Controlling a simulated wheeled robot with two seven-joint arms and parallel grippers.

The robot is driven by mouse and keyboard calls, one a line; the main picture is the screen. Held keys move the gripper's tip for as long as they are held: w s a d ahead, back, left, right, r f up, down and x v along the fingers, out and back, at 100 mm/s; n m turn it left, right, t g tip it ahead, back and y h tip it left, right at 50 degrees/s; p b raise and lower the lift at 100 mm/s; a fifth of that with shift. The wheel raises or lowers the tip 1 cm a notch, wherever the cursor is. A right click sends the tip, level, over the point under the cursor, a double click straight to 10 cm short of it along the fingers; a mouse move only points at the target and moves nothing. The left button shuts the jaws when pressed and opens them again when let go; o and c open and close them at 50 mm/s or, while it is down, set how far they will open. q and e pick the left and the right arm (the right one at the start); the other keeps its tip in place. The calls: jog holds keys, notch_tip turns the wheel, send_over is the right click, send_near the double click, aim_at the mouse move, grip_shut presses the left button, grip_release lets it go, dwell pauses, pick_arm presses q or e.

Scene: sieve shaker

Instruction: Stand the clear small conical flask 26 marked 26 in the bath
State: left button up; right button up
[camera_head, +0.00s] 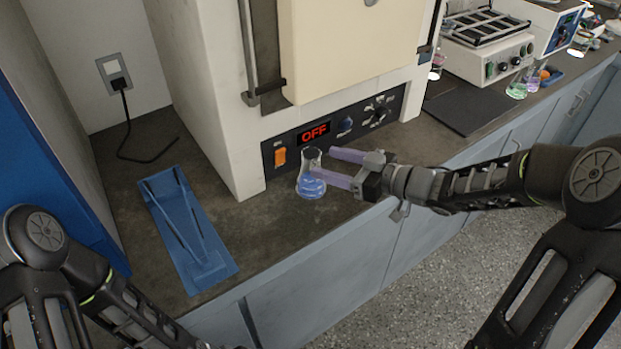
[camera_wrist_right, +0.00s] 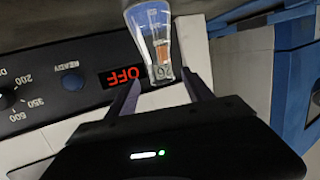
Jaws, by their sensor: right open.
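A small conical flask (camera_head: 311,186) with pale bluish contents stands upright on the worktop in front of the furnace. In the right wrist view the flask (camera_wrist_right: 151,22) appears upside down, with a marking that looks like 26 near its neck. My right gripper (camera_head: 322,161) is open, its two fingers on either side of the flask's upper part; whether they touch the glass I cannot tell. In the wrist view the fingers (camera_wrist_right: 158,88) stand apart around the neck. My left arm shows at lower left, but its gripper is out of view. I cannot make out a bath for certain.
The furnace panel (camera_head: 335,128) reading OFF is close behind the flask. A blue tray (camera_head: 205,265) lies to the left. A dark mat (camera_head: 468,108), a shaker-like device (camera_head: 487,62) and more flasks (camera_head: 517,88) are at the right. The worktop's front edge is close.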

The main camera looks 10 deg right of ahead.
aim_at(318, 160)
jog(key=shift+w+a, duration=0.1)
jog(key=shift+w, duration=0.1)
jog(key=x, duration=0.5)
jog(key=shift+a, duration=0.1)
jog(key=shift+c, duration=0.2)
dwell(0.4)
grip_shut()
dwell(0.5)
dwell(0.7)
